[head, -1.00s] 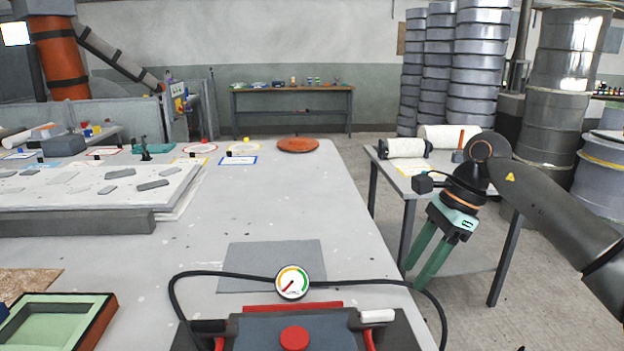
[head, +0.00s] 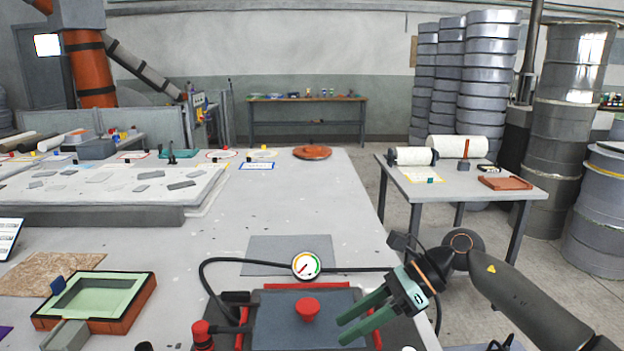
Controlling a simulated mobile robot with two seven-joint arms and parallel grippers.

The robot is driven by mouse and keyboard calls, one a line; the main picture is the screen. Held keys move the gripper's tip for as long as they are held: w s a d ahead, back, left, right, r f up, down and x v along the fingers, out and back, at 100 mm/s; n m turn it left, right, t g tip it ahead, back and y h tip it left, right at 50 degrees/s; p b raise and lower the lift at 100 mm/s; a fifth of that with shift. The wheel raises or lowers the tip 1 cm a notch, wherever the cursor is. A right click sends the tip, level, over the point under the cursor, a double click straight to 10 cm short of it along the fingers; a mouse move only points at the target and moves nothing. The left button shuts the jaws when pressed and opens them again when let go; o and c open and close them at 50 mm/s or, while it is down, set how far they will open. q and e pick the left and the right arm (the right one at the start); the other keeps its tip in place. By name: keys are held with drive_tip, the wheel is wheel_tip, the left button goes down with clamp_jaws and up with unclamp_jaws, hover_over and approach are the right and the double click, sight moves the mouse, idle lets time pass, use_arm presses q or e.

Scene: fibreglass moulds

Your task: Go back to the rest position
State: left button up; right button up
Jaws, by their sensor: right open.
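My right gripper (head: 362,321) has green fingers and is open and empty. It hangs over the right side of a dark device with a red knob (head: 309,309) and red edges at the front of the table. A round pressure gauge (head: 306,265) with a black hose stands behind that knob. My right arm comes in from the lower right. My left gripper does not show in the head view.
The big grey table (head: 290,210) is mostly bare in its middle. A green mould in a wooden frame (head: 98,297) lies at the front left. A smaller side table (head: 460,195) with white rolls stands right, near stacked drums. Floor between the tables is free.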

drive_tip(key=s+a+r+m+t+y+p, duration=0.25)
drive_tip(key=a+m+t+y, duration=0.5)
drive_tip(key=m, duration=0.55)
drive_tip(key=s+d+f+m+t+h+p, duration=0.15)
drive_tip(key=d+f+m+t+h, duration=0.55)
drive_tip(key=m, duration=0.7)
drive_tip(key=s+d+f+m+t+h+p, duration=0.1)
drive_tip(key=d+f+m+t+h+p, duration=0.2)
drive_tip(key=f+m, duration=0.8)
drive_tip(key=s+d+f+m+g+h, duration=0.3)
drive_tip(key=s+f+m, duration=0.2)
drive_tip(key=s, duration=0.3)
drive_tip(key=s+d+f+m+g+h, duration=0.3)
drive_tip(key=s+d+f+m, duration=0.1)
drive_tip(key=s+m, duration=0.3)
drive_tip(key=shift+s+d+f+m, duration=0.3)
drive_tip(key=shift+s+f, duration=0.6)
drive_tip(key=shift+s, duration=0.2)
